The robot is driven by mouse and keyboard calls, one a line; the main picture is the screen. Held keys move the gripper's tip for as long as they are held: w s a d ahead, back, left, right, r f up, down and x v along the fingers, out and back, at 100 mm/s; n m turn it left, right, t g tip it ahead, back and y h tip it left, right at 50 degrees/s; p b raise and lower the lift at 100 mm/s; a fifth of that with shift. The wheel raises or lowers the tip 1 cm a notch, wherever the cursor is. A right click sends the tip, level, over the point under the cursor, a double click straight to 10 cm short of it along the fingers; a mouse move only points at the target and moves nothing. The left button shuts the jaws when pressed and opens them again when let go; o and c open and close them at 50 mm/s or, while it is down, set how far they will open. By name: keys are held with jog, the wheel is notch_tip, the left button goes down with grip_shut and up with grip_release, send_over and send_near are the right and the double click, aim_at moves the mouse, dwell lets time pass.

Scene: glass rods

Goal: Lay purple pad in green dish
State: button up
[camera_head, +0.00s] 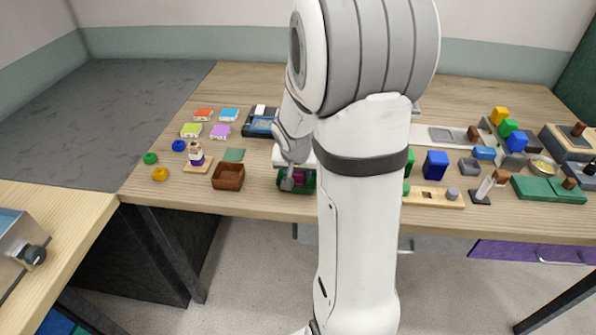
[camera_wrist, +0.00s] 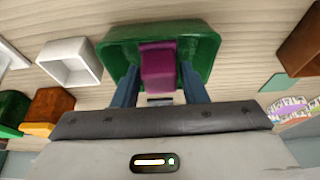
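The green dish (camera_wrist: 205,42) fills the upper middle of the wrist view. In the head view the green dish (camera_head: 282,186) is near the table's front edge, partly hidden by my arm. The pad (camera_head: 299,178) also shows in the head view beside my gripper (camera_head: 288,184).
A brown wooden box (camera_head: 228,177) stands left of the dish. A white open box (camera_wrist: 72,64) is beside the dish in the wrist view. A blue block (camera_head: 436,165) and a wooden board (camera_head: 433,197) are to the right. My arm hides the table's middle.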

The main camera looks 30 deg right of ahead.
jog(key=shift+o, duration=1.2)
jog(key=shift+r, duration=0.1)
jog(key=shift+r, duration=0.25)
jog(key=p+v, duration=0.1)
jog(key=v, duration=1)
jog(key=s+a+r+n+g+y, duration=0.1)
jog(key=s+a+n+y, duration=0.1)
jog(key=s+a+n, duration=0.4)
jog(key=s+a, duration=0.5)
jog(key=s, duration=0.4)
jog(key=shift+s+a+r+n+y, duration=0.3)
jog(key=shift+r+n, duration=0.1)
